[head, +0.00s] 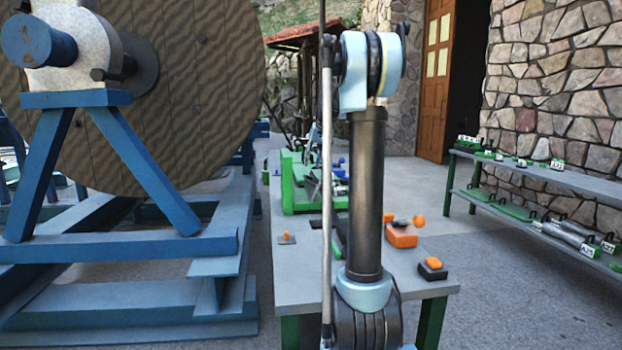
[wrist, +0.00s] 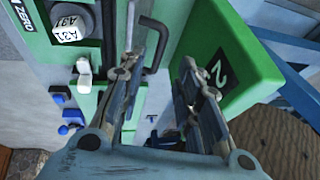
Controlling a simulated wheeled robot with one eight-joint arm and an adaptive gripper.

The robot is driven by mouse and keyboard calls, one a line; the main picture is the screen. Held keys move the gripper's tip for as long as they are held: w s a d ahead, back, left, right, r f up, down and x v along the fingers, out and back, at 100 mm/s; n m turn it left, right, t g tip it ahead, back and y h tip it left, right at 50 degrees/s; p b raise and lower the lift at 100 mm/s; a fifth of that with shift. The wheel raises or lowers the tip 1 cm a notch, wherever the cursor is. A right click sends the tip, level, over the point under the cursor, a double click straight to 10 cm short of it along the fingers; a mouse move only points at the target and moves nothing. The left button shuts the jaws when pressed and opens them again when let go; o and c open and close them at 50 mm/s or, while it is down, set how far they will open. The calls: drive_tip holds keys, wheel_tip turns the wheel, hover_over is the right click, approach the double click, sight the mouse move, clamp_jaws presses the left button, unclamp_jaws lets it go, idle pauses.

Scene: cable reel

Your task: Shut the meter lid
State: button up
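In the wrist view my gripper (wrist: 162,82) has its two fingers apart, with nothing seen between them. It is over a green and grey machine (wrist: 118,18) with a "ZERO" label and a black bent handle (wrist: 157,52). The handle is just beyond the left finger. A green block marked "2" (wrist: 228,72) stands right of the right finger. I cannot tell for sure which part is the meter lid or how far open it is. In the head view the green machine (head: 288,185) is on the bench, partly hidden behind my arm.
The grey bench (head: 290,290) also holds an orange block (head: 401,236) and a smaller orange-topped piece (head: 432,268). A large wooden reel (head: 205,90) on a blue stand (head: 140,245) is close on the left. A shelf (head: 560,180) with tagged items is at right, beyond open floor.

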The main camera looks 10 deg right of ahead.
drive_tip(key=x, duration=0.8)
drive_tip(key=shift+f, duration=0.2)
